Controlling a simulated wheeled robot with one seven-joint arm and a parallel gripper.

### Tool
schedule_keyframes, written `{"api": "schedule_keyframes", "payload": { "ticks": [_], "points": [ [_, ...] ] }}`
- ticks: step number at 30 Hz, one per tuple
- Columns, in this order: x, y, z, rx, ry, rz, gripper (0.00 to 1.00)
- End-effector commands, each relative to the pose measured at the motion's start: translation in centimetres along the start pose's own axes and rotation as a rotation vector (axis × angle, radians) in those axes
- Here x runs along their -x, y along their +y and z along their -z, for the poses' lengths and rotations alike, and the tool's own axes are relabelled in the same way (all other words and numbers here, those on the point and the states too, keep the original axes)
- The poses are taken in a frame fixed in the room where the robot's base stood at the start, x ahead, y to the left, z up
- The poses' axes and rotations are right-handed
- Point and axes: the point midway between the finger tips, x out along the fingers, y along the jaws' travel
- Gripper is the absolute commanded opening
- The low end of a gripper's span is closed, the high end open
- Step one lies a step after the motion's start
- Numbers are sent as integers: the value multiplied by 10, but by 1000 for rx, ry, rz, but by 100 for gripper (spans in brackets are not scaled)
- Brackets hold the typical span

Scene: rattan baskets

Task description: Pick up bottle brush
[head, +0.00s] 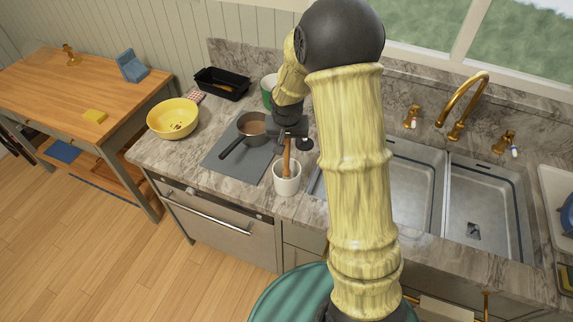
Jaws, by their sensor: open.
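A brown stick-like handle (287,158) stands up out of a white cup (287,183) on the counter, near its front edge. It may be the bottle brush; its lower end is hidden inside the cup. My gripper (288,142) is open just above the cup, pointing down at the top of the handle. The handle's top is at or between the fingers; I cannot tell whether they touch it. My arm hides part of the counter to the right.
A dark pan (250,127) lies on a grey mat (232,160) left of the cup. A yellow bowl (173,120), a black tray (222,85) and a green container (268,91) stand farther left and back. A double sink (487,205) lies to the right.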

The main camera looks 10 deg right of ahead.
Motion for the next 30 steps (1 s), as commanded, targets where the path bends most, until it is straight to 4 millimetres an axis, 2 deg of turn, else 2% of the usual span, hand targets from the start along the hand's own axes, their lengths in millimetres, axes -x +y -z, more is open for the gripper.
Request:
{"api": "schedule_keyframes", "payload": {
  "ticks": [9,16,25,30],
  "points": [
    [0,0,0,0,0,0,44],
    [0,0,0,-1,0,0,0],
    [2,0,1,-1,1,0,0],
    [14,0,6,-4,5,1,0]
  ]
}}
